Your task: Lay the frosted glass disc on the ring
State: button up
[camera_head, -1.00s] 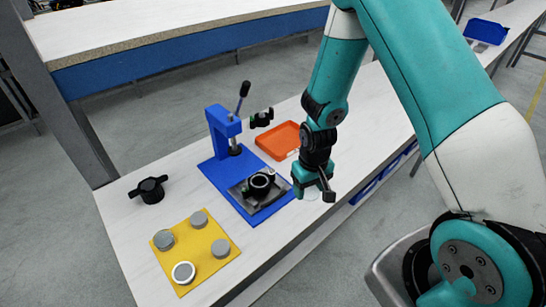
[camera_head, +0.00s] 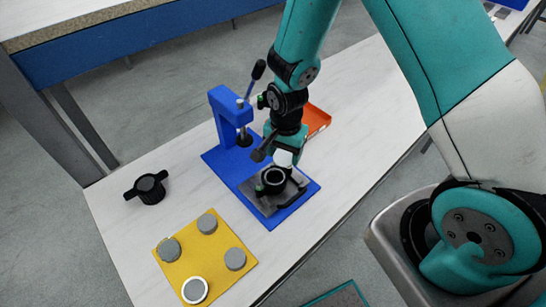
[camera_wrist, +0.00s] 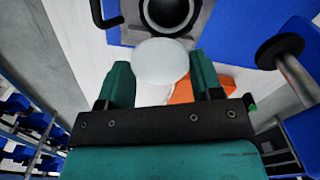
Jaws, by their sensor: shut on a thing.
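The frosted glass disc (camera_wrist: 160,62) is pale and round. My gripper (camera_wrist: 158,85) is shut on it, with a teal finger at each side, and the disc shows as a small white patch (camera_head: 283,158) in the head view. A black ring-shaped part (camera_head: 274,177) stands on the grey plate of the blue press, and its round opening is at the top of the wrist view (camera_wrist: 170,10). My gripper (camera_head: 282,153) holds the disc just above and beside this black part. I cannot tell whether they touch.
The blue press (camera_head: 228,110) with its dark lever rises just left of my gripper. An orange tray (camera_head: 317,119) lies behind it. A yellow mat (camera_head: 214,264) with several grey discs, one white-rimmed, is at front left. A black two-handled part (camera_head: 149,188) stands at left.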

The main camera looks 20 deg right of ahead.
aim_at(274, 171)
jog(key=shift+s+a+f+m+b, duration=0.1)
jog(key=shift+a+f+m+b, duration=0.4)
jog(key=shift+f+m+b, duration=0.35)
jog(key=shift+a+f+m+b, duration=0.45)
jog(key=shift+f+m+b, duration=0.15)
jog(key=shift+f+b, duration=0.35)
jog(key=shift+s+a+f+m+b, duration=0.1)
jog(key=shift+a+f+m+b, duration=0.4)
jog(key=shift+f+m+b, duration=0.4)
jog(key=shift+f+p, duration=0.15)
jog(key=shift+p, duration=0.15)
jog(key=o, duration=0.8)
jog(key=shift+r, duration=0.55)
notch_tip(274, 171, up, 16)
jog(key=shift+r+p, duration=0.15)
jog(key=shift+p, duration=0.15)
